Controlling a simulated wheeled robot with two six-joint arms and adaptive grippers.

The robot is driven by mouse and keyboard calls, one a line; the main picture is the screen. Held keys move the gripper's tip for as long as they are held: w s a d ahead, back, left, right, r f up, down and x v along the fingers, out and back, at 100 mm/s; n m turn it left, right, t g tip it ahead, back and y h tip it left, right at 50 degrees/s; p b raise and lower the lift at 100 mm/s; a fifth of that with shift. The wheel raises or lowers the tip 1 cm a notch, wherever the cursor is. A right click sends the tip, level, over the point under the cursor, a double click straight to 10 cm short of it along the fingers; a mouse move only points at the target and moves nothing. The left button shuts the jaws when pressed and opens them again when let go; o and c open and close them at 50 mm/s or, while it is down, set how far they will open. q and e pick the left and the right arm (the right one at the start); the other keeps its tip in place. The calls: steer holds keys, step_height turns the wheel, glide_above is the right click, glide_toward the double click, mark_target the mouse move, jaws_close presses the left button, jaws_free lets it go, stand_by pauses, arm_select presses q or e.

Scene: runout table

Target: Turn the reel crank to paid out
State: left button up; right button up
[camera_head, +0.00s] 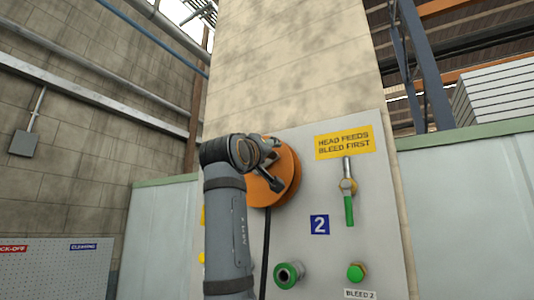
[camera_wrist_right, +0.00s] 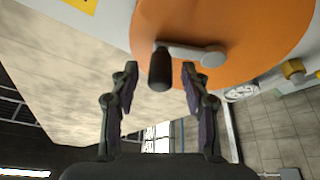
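The orange reel (camera_head: 287,180) is mounted on the grey panel, partly hidden by my right arm in the head view. In the right wrist view the reel (camera_wrist_right: 235,25) fills the top, with a grey crank arm (camera_wrist_right: 188,50) on its face. The crank ends in a black handle (camera_wrist_right: 159,72) that points toward my right gripper (camera_wrist_right: 160,69). The gripper is open, its fingertips on either side of the handle's end with gaps on both sides. In the head view my right gripper (camera_head: 268,177) is in front of the reel, its fingers hard to make out. My left gripper is not in view.
The panel (camera_head: 385,180) also carries a yellow "HEAD FEEDS BLEED FIRST" sign (camera_head: 344,142), a green-handled lever (camera_head: 349,208), a blue 2 sign (camera_head: 320,225) and green knobs (camera_head: 289,275) (camera_head: 356,272). A dark hose (camera_head: 266,245) hangs from the reel. A pegboard (camera_head: 55,270) stands at the lower left.

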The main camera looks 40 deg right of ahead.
steer(key=shift+s+a+f, duration=0.1)
steer(key=shift+f, duration=0.1)
steer(key=v, duration=1.1)
steer(key=shift+s+a, duration=0.2)
steer(key=shift+f, duration=0.1)
steer(key=shift+c, duration=0.2)
